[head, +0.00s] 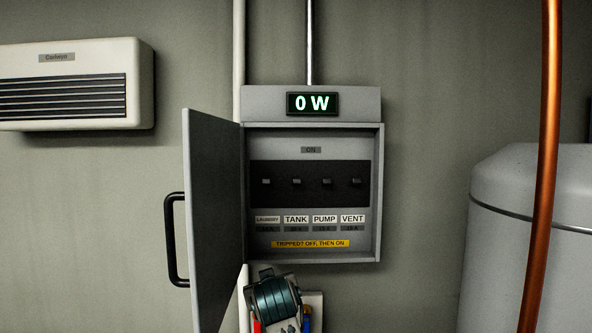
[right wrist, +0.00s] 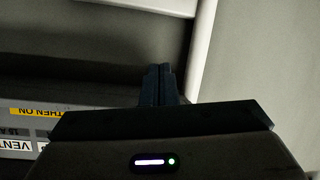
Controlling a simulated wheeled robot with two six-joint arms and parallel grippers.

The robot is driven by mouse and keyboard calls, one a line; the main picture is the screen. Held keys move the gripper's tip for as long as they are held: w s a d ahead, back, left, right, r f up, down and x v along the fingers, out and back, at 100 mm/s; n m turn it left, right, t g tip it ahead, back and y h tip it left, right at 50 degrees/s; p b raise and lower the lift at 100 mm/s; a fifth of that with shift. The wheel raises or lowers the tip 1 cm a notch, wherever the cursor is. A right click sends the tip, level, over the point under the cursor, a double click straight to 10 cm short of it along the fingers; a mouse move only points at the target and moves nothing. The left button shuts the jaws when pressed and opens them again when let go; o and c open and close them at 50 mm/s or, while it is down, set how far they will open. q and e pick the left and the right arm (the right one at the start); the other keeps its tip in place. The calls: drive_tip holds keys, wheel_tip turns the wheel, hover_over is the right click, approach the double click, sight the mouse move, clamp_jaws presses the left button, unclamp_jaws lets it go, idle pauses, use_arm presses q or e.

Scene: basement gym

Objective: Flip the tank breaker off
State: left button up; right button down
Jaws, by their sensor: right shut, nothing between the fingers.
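The breaker box stands open on the wall in the head view. Its tank breaker (head: 297,181) is the second small lever from the left in the dark strip, above the TANK label (head: 296,219). An ON label (head: 311,150) sits above the row; the levers are too small to tell up from down. My right gripper (right wrist: 165,84) is shut and empty in the right wrist view, apart from the breakers. What looks like the end of my right arm (head: 275,298) shows just below the box in the head view. My left gripper is out of view.
The grey box door (head: 213,220) swings out on the left, with a black handle (head: 172,240). A display (head: 312,103) reads 0 W. A copper pipe (head: 546,150) and grey tank (head: 505,240) stand on the right. A wall heater (head: 75,85) hangs at left.

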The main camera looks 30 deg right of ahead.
wheel_tip(320, 180, up, 15)
drive_tip(key=s+d+m+t+h, duration=0.1)
drive_tip(key=s+m+t+h, duration=0.1)
drive_tip(key=m+h+p, duration=0.1)
drive_tip(key=m+h, duration=0.1)
approach(296, 154)
drive_tip(key=s, duration=0.1)
drive_tip(key=s+a, duration=0.1)
drive_tip(key=s, duration=0.1)
drive_tip(key=shift+s+a+f+t, duration=0.15)
drive_tip(key=shift+a+f+t, duration=0.15)
drive_tip(key=shift+f, duration=0.1)
drive_tip(key=p+x, duration=0.5)
drive_tip(key=x, duration=0.5)
drive_tip(key=shift+r, duration=0.15)
drive_tip(key=f, duration=0.1)
drive_tip(key=f+p, duration=0.1)
drive_tip(key=f, duration=0.1)
drive_tip(key=shift+s+a+y, duration=0.2)
drive_tip(key=shift+a+y, duration=0.05)
drive_tip(key=shift+y, duration=0.15)
drive_tip(key=shift+s+a+f+p, duration=0.15)
drive_tip(key=shift+s+f+p, duration=0.05)
drive_tip(key=shift+f+p, duration=0.2)
drive_tip(key=shift+f, duration=0.25)
